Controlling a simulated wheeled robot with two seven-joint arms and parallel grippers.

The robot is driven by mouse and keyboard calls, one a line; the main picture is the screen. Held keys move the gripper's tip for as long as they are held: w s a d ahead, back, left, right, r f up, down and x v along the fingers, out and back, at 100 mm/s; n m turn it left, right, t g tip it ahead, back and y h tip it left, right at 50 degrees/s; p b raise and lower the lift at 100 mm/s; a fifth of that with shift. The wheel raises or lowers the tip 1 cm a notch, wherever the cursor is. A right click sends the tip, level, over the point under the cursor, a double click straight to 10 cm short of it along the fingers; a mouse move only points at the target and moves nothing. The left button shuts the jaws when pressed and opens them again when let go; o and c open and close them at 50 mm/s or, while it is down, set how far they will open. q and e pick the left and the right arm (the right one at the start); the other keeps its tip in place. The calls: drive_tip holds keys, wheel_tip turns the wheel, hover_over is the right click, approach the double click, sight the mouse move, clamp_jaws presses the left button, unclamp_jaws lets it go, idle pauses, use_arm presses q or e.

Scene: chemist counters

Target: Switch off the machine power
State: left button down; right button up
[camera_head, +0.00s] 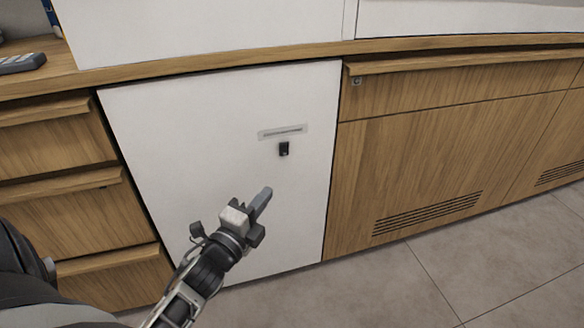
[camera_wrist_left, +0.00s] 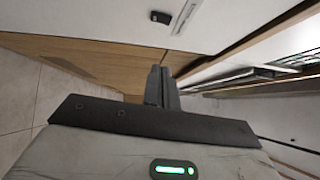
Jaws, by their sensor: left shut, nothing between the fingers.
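A small black switch (camera_head: 284,149) sits on the white panel (camera_head: 200,130) in the head view, just below a grey label strip (camera_head: 283,132). The switch also shows in the left wrist view (camera_wrist_left: 160,17), near the top edge, with the label strip (camera_wrist_left: 186,16) to its right. My left gripper (camera_head: 264,195) is shut and empty, in front of the white panel, below and a little left of the switch in the head view. Its closed fingers show in the left wrist view (camera_wrist_left: 162,86), apart from the switch. My right gripper is not in view.
Wooden drawers (camera_head: 50,145) with protruding edges stand left of the panel. A wooden cabinet (camera_head: 430,160) with a vent is on the right. A wooden counter edge (camera_head: 215,65) runs above. The tiled floor (camera_head: 400,285) is clear.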

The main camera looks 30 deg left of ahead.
use_arm(q)
drive_tip(key=shift+a+r, duration=0.1)
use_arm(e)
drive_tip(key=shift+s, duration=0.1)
use_arm(q)
drive_tip(key=b, duration=0.1)
approach(289, 146)
drive_tip(key=w+d, duration=0.3)
drive_tip(key=w+a+b, duration=0.1)
drive_tip(key=w+a, duration=0.2)
drive_tip(key=shift+a+r, duration=0.1)
drive_tip(key=shift+a, duration=0.05)
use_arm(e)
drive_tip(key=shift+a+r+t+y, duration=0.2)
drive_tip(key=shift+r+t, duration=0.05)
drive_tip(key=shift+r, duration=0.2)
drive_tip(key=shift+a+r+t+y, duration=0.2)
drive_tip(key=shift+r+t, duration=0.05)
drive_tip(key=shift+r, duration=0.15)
use_arm(q)
drive_tip(key=shift+s, duration=0.1)
